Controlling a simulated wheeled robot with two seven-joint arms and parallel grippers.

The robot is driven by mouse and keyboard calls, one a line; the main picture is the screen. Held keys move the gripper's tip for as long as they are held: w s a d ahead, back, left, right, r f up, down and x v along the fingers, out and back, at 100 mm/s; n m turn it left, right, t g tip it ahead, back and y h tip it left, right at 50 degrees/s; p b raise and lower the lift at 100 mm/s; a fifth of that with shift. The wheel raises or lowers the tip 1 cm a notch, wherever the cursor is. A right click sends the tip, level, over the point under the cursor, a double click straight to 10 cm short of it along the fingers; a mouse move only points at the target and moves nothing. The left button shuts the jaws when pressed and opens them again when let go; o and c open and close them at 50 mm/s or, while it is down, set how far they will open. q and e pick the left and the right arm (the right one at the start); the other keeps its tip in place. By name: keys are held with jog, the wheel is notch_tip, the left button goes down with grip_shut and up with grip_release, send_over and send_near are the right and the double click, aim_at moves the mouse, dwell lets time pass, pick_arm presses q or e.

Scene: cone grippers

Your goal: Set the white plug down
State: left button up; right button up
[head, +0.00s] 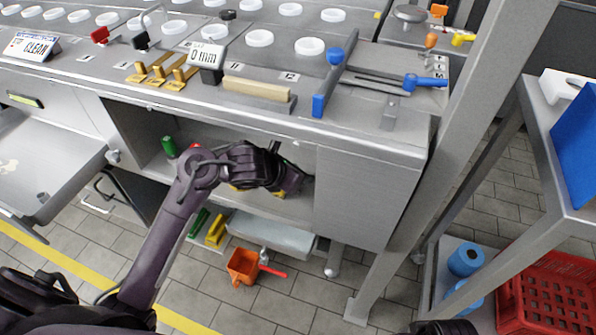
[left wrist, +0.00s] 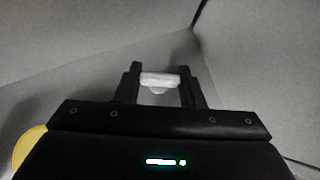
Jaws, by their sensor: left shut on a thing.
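The white plug (left wrist: 160,79) sits between the two fingertips of my left gripper (left wrist: 158,84) in the left wrist view. In the head view my left gripper (head: 297,181) reaches into the open shelf under the workbench, close to the cabinet's right-hand panel. The plug cannot be made out there. Whether it touches the shelf floor I cannot tell. My right gripper is not clearly in view.
The open shelf (head: 295,208) has grey walls around the gripper. A green can (head: 169,147) stands at its left. A yellow round thing (left wrist: 30,148) is left of the gripper. An orange bin (head: 242,267) stands on the floor below.

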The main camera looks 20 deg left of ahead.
pick_arm(q)
jog(key=shift+f, duration=0.1)
jog(key=o, duration=1)
jog(key=shift+c, duration=0.2)
pick_arm(e)
jog(key=shift+a, duration=0.15)
pick_arm(q)
jog(key=shift+s+a+r, duration=0.1)
jog(key=shift+s+r, duration=0.05)
jog(key=shift+r, duration=0.25)
jog(key=p+v, duration=0.1)
jog(key=v, duration=0.1)
jog(key=shift+s+r, duration=0.15)
jog(key=shift+r, duration=0.05)
jog(key=s+a+b, duration=0.1)
jog(key=s+a, duration=0.4)
jog(key=s, duration=0.6)
jog(key=shift+b, duration=0.3)
pick_arm(e)
jog(key=shift+w+a+f+t, duration=0.2)
jog(key=shift+t, duration=0.1)
pick_arm(q)
jog(key=shift+f, duration=0.1)
